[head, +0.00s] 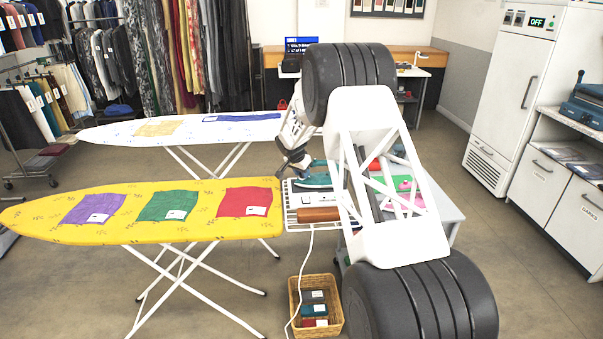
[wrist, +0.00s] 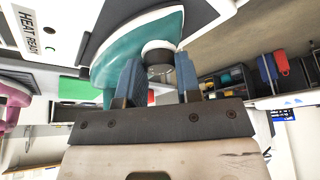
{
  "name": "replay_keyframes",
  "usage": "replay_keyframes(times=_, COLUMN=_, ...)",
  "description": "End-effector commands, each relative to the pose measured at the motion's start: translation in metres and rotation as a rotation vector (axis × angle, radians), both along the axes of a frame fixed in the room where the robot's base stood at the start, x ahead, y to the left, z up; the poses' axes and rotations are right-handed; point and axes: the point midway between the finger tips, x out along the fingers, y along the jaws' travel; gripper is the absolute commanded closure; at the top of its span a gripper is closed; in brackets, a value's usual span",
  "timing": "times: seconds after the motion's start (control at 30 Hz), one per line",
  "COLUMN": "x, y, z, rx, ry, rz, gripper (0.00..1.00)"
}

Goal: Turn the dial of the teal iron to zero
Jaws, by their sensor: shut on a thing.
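The teal iron (head: 316,181) sits on the white wire rack at the near end of the grey table, partly hidden by my arm. In the wrist view the teal iron (wrist: 112,60) fills the upper middle, with its round dial (wrist: 159,55) dark above and grey below. My gripper (wrist: 158,68) has one blue finger on each side of the dial and is shut on it. In the head view my gripper (head: 294,166) is at the iron, and the dial is hidden. No dial mark or pointer can be read.
The white rack (head: 293,203) holds a brown-handled item (head: 319,214). A pink item (head: 405,184) lies behind my arm. A yellow ironing board (head: 40,212) stands close on the left. A basket (head: 337,312) is below. A "HEAT READY" panel (wrist: 36,28) is beside the iron.

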Motion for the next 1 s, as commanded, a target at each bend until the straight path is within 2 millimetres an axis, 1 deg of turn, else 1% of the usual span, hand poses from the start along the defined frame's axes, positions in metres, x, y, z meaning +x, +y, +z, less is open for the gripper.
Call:
replay_keyframes(times=0.2, x=-0.0005, y=-0.0007, z=0.0013, rx=0.001, ry=-0.002, rz=0.129, gripper=0.92)
replay_keyframes(times=0.4, x=-0.0007, y=-0.001, z=0.0004, rx=0.002, ry=-0.001, rz=0.199, gripper=0.92)
replay_keyframes(times=0.9, x=-0.0008, y=-0.0013, z=0.0004, rx=0.0, ry=0.0, rz=0.223, gripper=0.92)
replay_keyframes(times=0.93, x=-0.0008, y=-0.0013, z=0.0004, rx=0.0, ry=0.0, rz=0.223, gripper=0.67)
replay_keyframes(times=1.0, x=-0.0008, y=-0.0013, z=0.0004, rx=0.0, ry=0.0, rz=0.223, gripper=0.56)
